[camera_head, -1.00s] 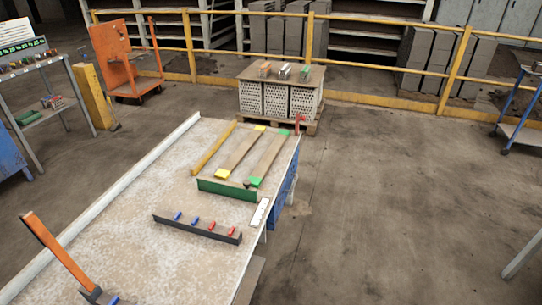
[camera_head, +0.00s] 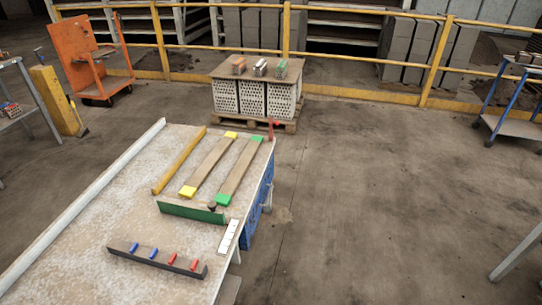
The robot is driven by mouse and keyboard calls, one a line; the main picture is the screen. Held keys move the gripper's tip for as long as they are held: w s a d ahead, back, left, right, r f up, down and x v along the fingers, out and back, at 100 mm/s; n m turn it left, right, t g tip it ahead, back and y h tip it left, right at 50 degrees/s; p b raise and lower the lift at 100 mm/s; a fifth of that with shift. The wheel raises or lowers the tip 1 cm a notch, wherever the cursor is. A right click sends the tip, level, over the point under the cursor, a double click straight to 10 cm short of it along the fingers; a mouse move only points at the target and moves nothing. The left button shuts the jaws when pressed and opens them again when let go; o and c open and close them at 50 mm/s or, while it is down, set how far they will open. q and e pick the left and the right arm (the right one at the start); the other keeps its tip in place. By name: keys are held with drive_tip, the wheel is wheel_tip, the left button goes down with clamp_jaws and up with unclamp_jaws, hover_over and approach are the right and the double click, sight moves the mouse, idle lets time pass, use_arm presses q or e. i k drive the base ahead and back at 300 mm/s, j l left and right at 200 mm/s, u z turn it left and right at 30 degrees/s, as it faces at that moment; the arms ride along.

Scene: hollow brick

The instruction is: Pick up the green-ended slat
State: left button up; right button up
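The green-ended slat (camera_head: 239,170) is a flat wooden strip with green ends, lying on the workbench (camera_head: 105,215). Its near end lies close behind a green-faced bar (camera_head: 192,211), by a small dark knob (camera_head: 212,206). A yellow-ended slat (camera_head: 208,164) lies to its left, roughly parallel, with a gap between them. A plain yellow strip (camera_head: 179,160) lies further left. Neither of my grippers shows in the head view now.
A dark rack with blue and red pegs (camera_head: 156,258) and a white block strip (camera_head: 229,236) lie on the near bench. A pallet of perforated bricks (camera_head: 253,98) stands behind it. An orange cart (camera_head: 92,58) and yellow railing (camera_head: 350,94) are further back.

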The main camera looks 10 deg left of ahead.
sight(224, 198)
drive_tip(key=i+l, duration=0.15)
drive_tip(key=i, duration=0.55)
drive_tip(key=i+l+z, duration=0.1)
drive_tip(key=i, duration=0.55)
drive_tip(key=i+l+u, duration=0.1)
drive_tip(key=i+u, duration=0.35)
drive_tip(key=i+l+u, duration=0.25)
drive_tip(key=u, duration=0.2)
drive_tip(key=i+l+u, duration=0.65)
drive_tip(key=l+u, duration=0.2)
